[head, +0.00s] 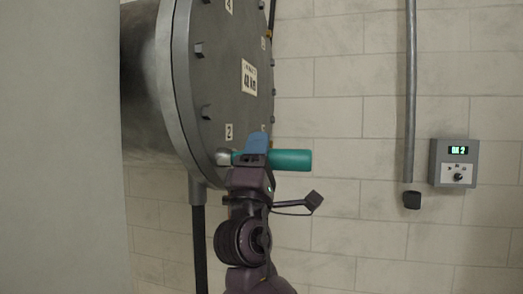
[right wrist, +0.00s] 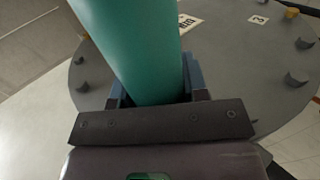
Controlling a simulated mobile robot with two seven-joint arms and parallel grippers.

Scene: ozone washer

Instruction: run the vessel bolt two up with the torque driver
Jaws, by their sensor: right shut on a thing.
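The grey vessel (head: 215,60) has a round flanged cover with several bolts around its rim and small number labels. A label "2" (head: 229,131) sits low on the cover, just above the driver's head. My right gripper (head: 256,146) is shut on the green torque driver (head: 292,160), which lies level with its silver head at the bolt spot under that label. Whether the head is seated on the bolt cannot be told. The green driver body (right wrist: 130,40) also fills the middle of the right wrist view, between blue fingers (right wrist: 192,78). My left gripper is not in view.
A wall box (head: 453,163) with a green display and a knob is at right, beside a vertical grey pipe (head: 410,90). A dark pipe (head: 199,245) runs down below the vessel. A grey surface fills the left.

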